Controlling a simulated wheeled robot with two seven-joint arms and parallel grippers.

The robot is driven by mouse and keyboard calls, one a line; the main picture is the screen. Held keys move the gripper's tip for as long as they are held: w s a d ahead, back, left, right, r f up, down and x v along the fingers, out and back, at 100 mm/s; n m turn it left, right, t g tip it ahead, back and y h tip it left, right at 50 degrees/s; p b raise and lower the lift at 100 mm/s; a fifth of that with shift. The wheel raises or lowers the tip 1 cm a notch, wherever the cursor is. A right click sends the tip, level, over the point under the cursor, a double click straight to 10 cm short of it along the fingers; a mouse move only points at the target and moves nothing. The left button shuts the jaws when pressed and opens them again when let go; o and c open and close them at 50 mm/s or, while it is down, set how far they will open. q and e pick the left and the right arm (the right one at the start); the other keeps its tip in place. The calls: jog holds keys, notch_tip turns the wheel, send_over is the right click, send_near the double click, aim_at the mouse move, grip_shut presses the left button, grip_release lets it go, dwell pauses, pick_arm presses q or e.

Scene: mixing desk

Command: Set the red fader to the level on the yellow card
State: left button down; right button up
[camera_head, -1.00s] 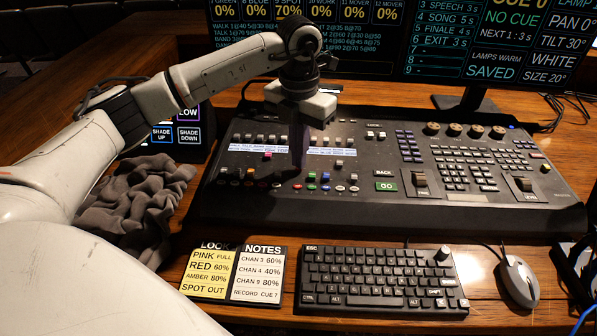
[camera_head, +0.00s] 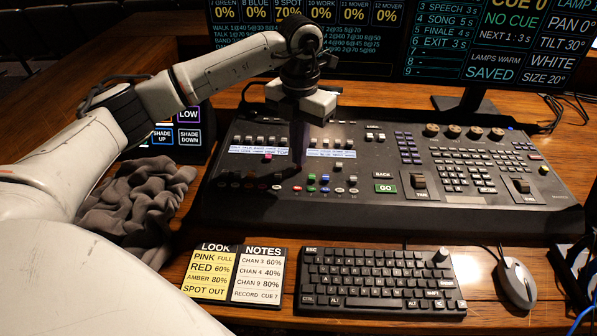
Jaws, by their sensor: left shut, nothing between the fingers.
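The yellow card (camera_head: 209,273) lies in front of the mixing desk (camera_head: 365,213) and reads PINK FULL, RED 60%, AMBER 80%, SPOT OUT. A small red cap (camera_head: 297,188), which looks like the red fader, sits low in the desk's left fader area. My left gripper (camera_head: 297,167) points down over these faders, its dark fingers shut and empty. The tips are just behind the red cap in the picture; I cannot tell whether they touch it. The fingers and their shadow hide part of the slots. My right gripper is out of view.
A white notes card (camera_head: 258,275), keyboard (camera_head: 380,279) and mouse (camera_head: 517,283) lie in front. A grey cloth (camera_head: 140,200) is at left.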

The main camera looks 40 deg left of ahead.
pick_arm(q)
jog(key=shift+r+p, duration=1.35)
jog(key=shift+r, duration=0.85)
notch_tip(320, 180, up, 5)
jog(key=shift+p, duration=0.8)
jog(key=s+d+r, duration=0.2)
jog(key=s+d, duration=0.4)
jog(key=s, duration=0.4)
jog(key=shift+s+d, duration=0.1)
